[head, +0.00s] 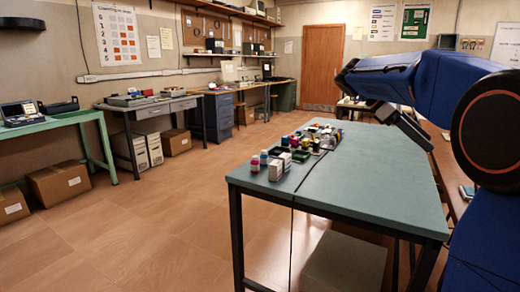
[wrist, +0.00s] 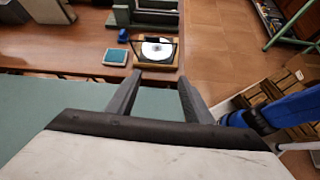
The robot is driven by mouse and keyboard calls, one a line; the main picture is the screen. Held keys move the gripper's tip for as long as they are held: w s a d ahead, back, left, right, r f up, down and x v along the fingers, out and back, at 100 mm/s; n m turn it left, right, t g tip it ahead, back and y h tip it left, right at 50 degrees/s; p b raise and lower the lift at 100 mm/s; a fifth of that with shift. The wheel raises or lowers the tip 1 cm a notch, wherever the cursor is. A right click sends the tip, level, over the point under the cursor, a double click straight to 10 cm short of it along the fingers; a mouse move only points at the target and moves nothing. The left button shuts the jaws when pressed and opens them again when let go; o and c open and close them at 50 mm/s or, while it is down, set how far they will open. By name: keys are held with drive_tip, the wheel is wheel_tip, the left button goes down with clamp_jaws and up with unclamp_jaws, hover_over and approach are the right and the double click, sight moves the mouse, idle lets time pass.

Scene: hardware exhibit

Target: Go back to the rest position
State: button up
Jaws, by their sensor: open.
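My gripper (wrist: 160,92) shows in the wrist view with its two dark fingers spread apart and nothing between them. It is above the edge of a green tabletop and points toward a brown wooden table. In the head view my blue arm reaches in from the right, over the far right part of the green-topped table (head: 345,192).
Small bottles and boxes (head: 300,145) crowd the green table's left side. In the wrist view, a disc (wrist: 157,50) in a wooden holder and a teal pad (wrist: 101,57) lie on the brown table (wrist: 60,57). Open floor (head: 160,215) lies left of the green table.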

drive_tip(key=s+a+f+m+t+y, duration=0.4)
drive_tip(key=s+a+f, duration=0.5)
drive_tip(key=s+f, duration=0.4)
drive_tip(key=s+a+f+m+t+y, duration=0.5)
drive_tip(key=s+a+f+m, duration=0.2)
drive_tip(key=s+f, duration=0.7)
drive_tip(key=a, duration=0.2)
drive_tip(key=shift+s+a+t, duration=0.15)
drive_tip(key=shift+a+t, duration=0.15)
